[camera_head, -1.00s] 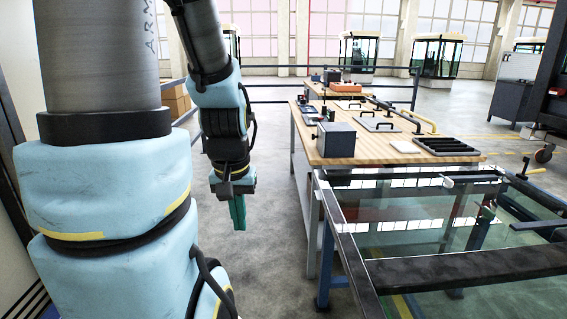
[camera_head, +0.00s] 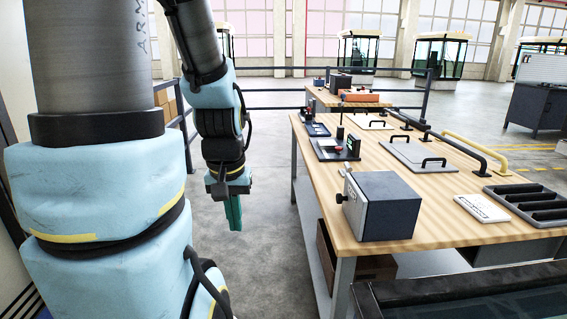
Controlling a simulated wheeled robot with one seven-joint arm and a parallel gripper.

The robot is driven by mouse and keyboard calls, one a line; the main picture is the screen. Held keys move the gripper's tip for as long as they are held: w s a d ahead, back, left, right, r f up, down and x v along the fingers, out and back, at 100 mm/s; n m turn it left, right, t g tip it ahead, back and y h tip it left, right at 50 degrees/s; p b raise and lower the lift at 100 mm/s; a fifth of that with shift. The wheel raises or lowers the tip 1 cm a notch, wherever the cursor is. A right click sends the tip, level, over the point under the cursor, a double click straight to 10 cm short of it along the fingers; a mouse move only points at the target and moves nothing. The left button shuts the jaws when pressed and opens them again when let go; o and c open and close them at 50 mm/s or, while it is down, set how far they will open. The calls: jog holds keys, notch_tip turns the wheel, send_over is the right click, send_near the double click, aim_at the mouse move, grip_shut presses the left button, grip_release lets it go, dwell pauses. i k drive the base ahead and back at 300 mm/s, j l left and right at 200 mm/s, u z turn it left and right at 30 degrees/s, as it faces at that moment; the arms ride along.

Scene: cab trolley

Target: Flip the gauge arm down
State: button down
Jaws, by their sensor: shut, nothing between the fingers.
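My gripper (camera_head: 235,214) hangs with its green fingers pointing down, shut and empty, above the floor to the left of the wooden table (camera_head: 455,230). A small black fixture (camera_head: 335,150) with a red knob and an upright black post stands near the table's left edge. A flatter dark fixture (camera_head: 316,128) with a red part lies behind it. I cannot tell for sure which of these carries the gauge arm. My gripper is clear of both and touches nothing.
A grey metal box (camera_head: 385,205) with a side knob stands at the table's near left corner. Panels with black handles (camera_head: 420,152), a yellow bar (camera_head: 478,152), a white plate (camera_head: 482,208) and a black slotted tray (camera_head: 530,203) lie on the table. Floor left of the table is clear.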

aim_at(343, 97)
jog(key=i+j, duration=0.1)
jog(key=i, duration=1.9)
jog(key=i+z, duration=0.35)
jog(key=i, duration=0.85)
